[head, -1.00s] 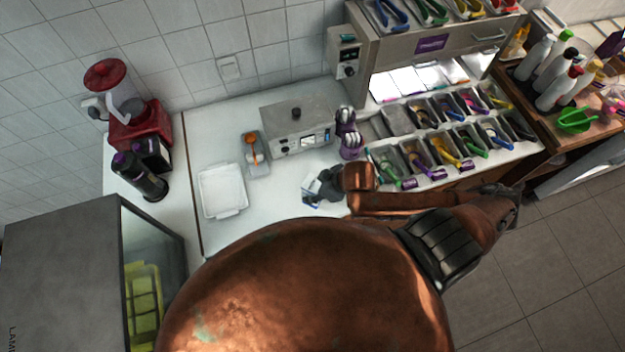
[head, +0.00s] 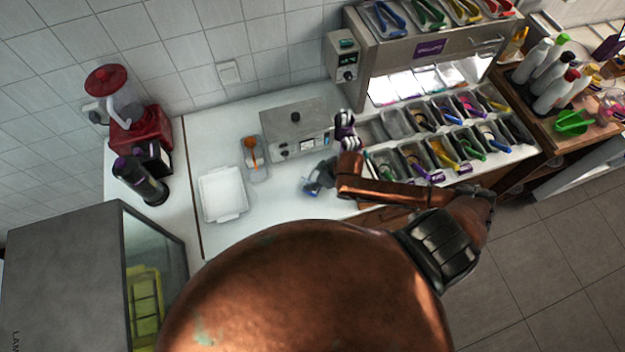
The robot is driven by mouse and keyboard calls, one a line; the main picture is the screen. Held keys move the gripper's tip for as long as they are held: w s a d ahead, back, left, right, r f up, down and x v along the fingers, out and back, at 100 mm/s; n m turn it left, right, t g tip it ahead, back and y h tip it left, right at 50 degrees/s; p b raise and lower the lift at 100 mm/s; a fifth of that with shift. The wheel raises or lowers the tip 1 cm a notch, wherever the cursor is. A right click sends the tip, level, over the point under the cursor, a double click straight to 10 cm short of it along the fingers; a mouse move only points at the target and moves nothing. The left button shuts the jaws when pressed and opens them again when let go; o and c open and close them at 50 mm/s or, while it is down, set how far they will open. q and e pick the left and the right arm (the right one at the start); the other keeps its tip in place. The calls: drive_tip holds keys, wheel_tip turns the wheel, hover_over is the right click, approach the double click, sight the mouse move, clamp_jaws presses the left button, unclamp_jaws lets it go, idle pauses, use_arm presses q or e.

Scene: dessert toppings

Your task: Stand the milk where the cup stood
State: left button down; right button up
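My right gripper (head: 316,182) is over the middle of the white counter, its arm coming in from the right. It appears shut on a small white and blue thing, which I take to be the milk (head: 311,190); this is blurred and partly hidden by the dark fingers. Whether its base touches the counter I cannot tell. Purple and white cup-like items (head: 345,128) stand behind my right wrist, partly hidden by the arm. I cannot tell which cup the task means or where it stood. My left gripper is out of view.
A white tray (head: 222,195) lies on the counter to the left, near a small container with an orange spoon (head: 251,152). A steel appliance (head: 296,128) stands behind the gripper. Topping bins (head: 443,152) fill the right side. Clear counter lies between tray and gripper.

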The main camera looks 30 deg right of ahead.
drive_tip(key=shift+w+f, duration=0.1)
drive_tip(key=shift+f, duration=0.1)
drive_tip(key=o, duration=1.6)
drive_tip(key=shift+o, duration=0.2)
